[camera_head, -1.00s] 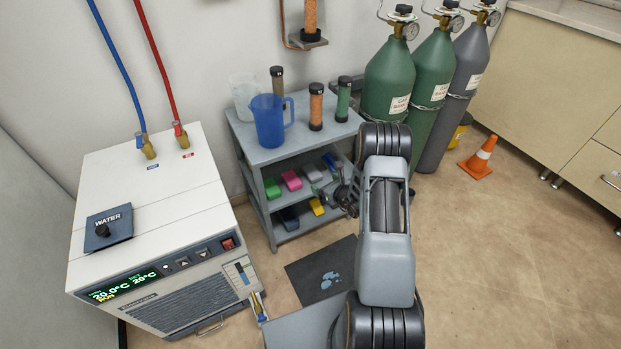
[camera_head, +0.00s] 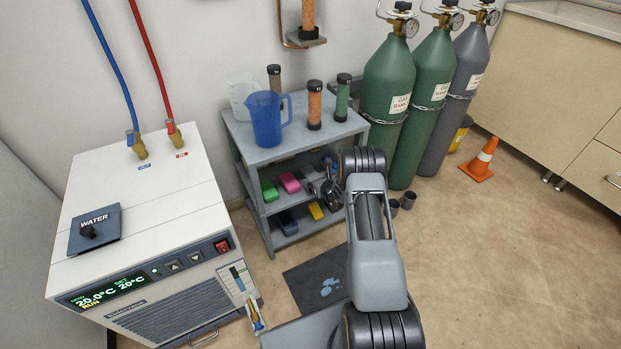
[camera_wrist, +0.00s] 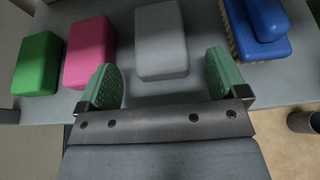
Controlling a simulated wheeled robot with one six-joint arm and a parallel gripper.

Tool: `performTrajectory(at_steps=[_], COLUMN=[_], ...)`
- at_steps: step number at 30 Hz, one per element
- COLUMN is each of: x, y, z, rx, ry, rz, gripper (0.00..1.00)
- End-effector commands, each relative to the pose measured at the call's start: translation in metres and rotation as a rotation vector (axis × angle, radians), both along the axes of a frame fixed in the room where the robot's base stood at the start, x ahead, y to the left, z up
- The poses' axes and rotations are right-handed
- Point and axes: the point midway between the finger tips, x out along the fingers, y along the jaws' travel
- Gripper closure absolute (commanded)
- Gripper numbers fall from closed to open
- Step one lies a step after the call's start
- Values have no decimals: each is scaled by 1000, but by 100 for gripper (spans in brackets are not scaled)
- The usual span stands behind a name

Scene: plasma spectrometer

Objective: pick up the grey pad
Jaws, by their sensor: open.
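The grey pad (camera_wrist: 161,42) is a rounded block lying on a shelf of the grey cart. In the wrist view it lies just beyond my gripper (camera_wrist: 162,80), in line with the gap between the two green fingers. The fingers are open and empty, one to each side of the pad's near end, and do not appear to touch it. In the head view my gripper (camera_head: 331,190) is at the cart's middle shelf, and the arm hides most of the pad.
A pink pad (camera_wrist: 90,52) and a green pad (camera_wrist: 38,64) lie left of the grey pad. A blue brush (camera_wrist: 262,25) lies to its right. The cart's top (camera_head: 256,152) carries a blue jug (camera_head: 267,120) and several cylinders. Gas bottles (camera_head: 388,95) stand to the right.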

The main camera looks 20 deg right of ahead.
Motion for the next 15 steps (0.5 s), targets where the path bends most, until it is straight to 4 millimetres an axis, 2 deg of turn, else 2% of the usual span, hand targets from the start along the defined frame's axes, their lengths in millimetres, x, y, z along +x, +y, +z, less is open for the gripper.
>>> performTrajectory(at_steps=[1,6,15], x=[7,23,27], y=[1,3,3], z=[-7,-12,-12], rx=[-1,-1,-1], ry=[-1,0,1], rz=[0,1,0], gripper=[8,8,8])
